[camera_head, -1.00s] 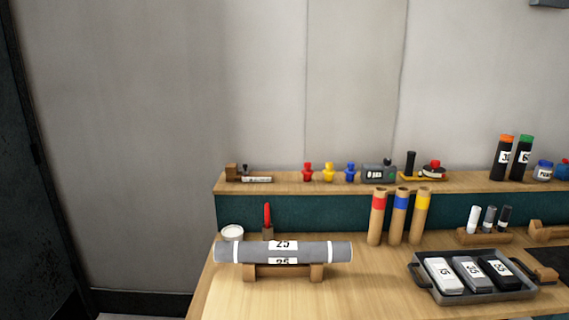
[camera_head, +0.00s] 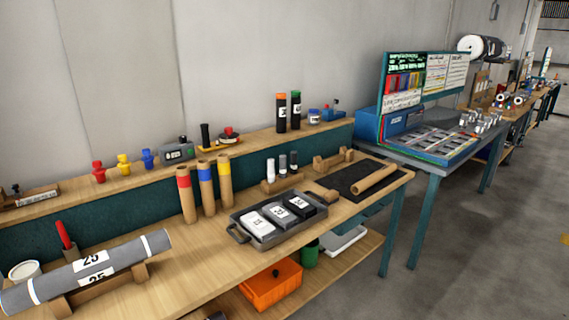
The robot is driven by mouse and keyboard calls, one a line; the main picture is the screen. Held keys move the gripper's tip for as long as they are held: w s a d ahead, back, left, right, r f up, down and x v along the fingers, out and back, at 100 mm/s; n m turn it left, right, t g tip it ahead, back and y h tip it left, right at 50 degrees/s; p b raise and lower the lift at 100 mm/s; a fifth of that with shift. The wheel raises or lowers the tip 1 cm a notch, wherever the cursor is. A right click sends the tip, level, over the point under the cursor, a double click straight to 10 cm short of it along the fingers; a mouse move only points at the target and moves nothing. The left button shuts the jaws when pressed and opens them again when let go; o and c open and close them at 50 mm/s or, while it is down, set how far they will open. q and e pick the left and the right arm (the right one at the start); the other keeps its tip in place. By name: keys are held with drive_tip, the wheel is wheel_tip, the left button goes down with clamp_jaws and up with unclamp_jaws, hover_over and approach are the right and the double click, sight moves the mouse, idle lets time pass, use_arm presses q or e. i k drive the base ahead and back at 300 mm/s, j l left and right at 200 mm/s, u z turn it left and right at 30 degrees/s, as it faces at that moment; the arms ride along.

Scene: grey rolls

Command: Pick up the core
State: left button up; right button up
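A plain brown cardboard core (camera_head: 375,179) lies on its side on a black mat (camera_head: 350,172) near the right end of the wooden bench. Three upright brown tubes stand mid-bench: one with a red band (camera_head: 186,197), one with a blue band (camera_head: 205,188) and one with a yellow band (camera_head: 224,179). A grey roll (camera_head: 130,256) with white labels reading 25 lies on a wooden cradle (camera_head: 105,288) at the lower left. Neither of my grippers shows in the head view.
A grey tray (camera_head: 240,233) with several labelled blocks sits before the tubes. Wooden rests (camera_head: 333,160) stand behind the mat. An orange bin (camera_head: 271,286) is on the lower shelf. A second table (camera_head: 430,160) with a blue-framed board stands right. Floor (camera_head: 480,250) at right is clear.

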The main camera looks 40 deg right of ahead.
sight(376, 178)
drive_tip(key=z, duration=1.9)
